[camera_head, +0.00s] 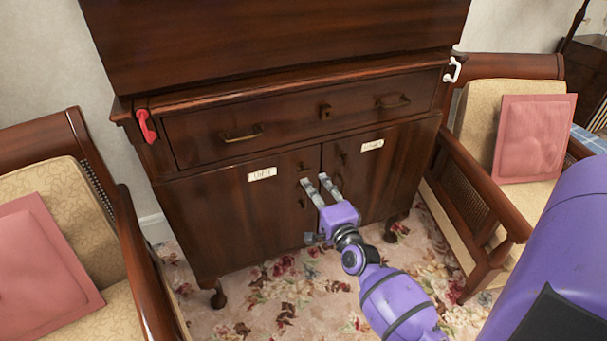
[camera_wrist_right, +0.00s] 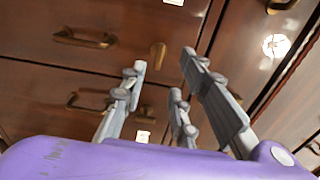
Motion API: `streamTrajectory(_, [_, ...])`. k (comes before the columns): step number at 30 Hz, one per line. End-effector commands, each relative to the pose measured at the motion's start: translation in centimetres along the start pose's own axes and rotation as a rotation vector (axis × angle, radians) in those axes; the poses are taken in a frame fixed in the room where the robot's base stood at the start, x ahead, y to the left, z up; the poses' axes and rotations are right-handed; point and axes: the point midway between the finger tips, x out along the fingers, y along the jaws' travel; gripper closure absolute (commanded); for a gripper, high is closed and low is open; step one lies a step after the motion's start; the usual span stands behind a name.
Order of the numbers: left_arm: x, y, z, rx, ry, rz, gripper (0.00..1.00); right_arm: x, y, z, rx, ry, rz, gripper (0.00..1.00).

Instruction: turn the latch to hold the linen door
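The dark wood cabinet has two lower doors with pale labels: the left door (camera_head: 235,215) with its label (camera_head: 262,174), and the right door (camera_head: 398,175) with its label (camera_head: 372,145). The label text is too small to read surely, so I cannot tell which is linen. A small brass latch piece (camera_head: 303,166) sits at the left door's upper inner corner. My right gripper (camera_head: 315,181) is open before the doors near the seam. In the wrist view, a brass latch (camera_wrist_right: 158,55) shows between and beyond its fingertips (camera_wrist_right: 163,60); contact is not visible. My left gripper is out of view.
A drawer with brass handles (camera_head: 242,134) spans above the doors. A red piece (camera_head: 146,126) and a white piece (camera_head: 452,70) are on the cabinet's upper corners. Armchairs with pink cushions (camera_head: 532,138) flank it closely. Flowered carpet (camera_head: 290,290) lies in front.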

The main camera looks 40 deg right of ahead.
Motion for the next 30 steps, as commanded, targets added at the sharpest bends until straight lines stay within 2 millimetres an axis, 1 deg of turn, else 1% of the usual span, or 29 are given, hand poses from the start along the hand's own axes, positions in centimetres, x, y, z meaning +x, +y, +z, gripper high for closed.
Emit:
streamTrajectory(3, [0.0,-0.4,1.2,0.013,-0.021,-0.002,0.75,1.9,-0.1,0.0,-0.003,-0.001,-0.001,0.72])
streamTrajectory(6, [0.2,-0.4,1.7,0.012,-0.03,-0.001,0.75,3.6,0.0,0.1,-0.004,-0.002,-0.001,0.72])
streamTrajectory(9, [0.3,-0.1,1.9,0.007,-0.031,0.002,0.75,5.1,0.0,0.1,-0.006,-0.002,0.0,0.72])
streamTrajectory(12, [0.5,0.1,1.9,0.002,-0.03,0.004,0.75,6.2,0.1,0.1,-0.006,-0.002,0.001,0.72])
streamTrajectory(17, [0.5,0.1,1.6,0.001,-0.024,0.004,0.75,7.0,0.0,0.1,-0.006,-0.002,0.001,0.72])
streamTrajectory(24, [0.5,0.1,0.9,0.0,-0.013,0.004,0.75,7.1,0.0,0.1,-0.007,-0.002,0.002,0.72])
streamTrajectory(30, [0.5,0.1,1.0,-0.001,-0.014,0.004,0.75,7.1,0.0,0.1,-0.007,-0.002,0.002,0.98])
